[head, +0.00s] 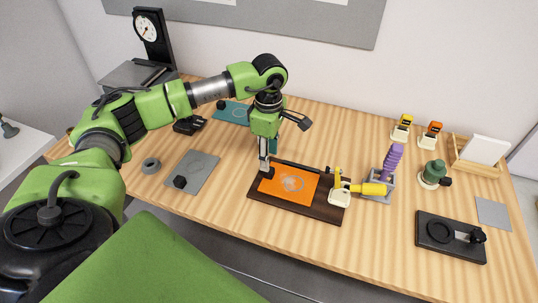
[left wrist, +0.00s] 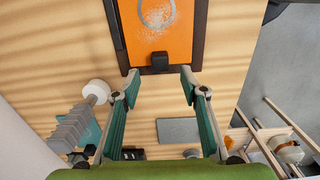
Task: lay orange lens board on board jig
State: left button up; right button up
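The orange lens board (head: 297,179) lies flat on the dark brown board jig (head: 325,211), with a pale round marking on its face. It also shows in the left wrist view (left wrist: 178,46), with a black knob (left wrist: 160,62) at its near edge. My left gripper (head: 265,165) is over the left end of the board. In the left wrist view its two fingers (left wrist: 159,75) are spread, one on each side of the knob, with visible gaps between. The gripper holds nothing. The jig's dark rim (left wrist: 201,40) shows beside the board. My right gripper is in neither view.
A yellow-handled tool (head: 371,189) reaches over the jig's right end, by a purple-handled piece (head: 393,158). A grey plate (head: 193,172) and a grey ring (head: 151,165) lie to the left. A teal board (head: 230,112) lies behind. A black plate (head: 449,239) lies front right.

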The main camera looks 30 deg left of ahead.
pick_arm(q)
jog(key=shift+r+p, duration=0.5)
jog(key=shift+r, duration=0.55)
notch_tip(320, 180, up, 12)
jog(key=shift+s, duration=0.1)
dwell(0.8)
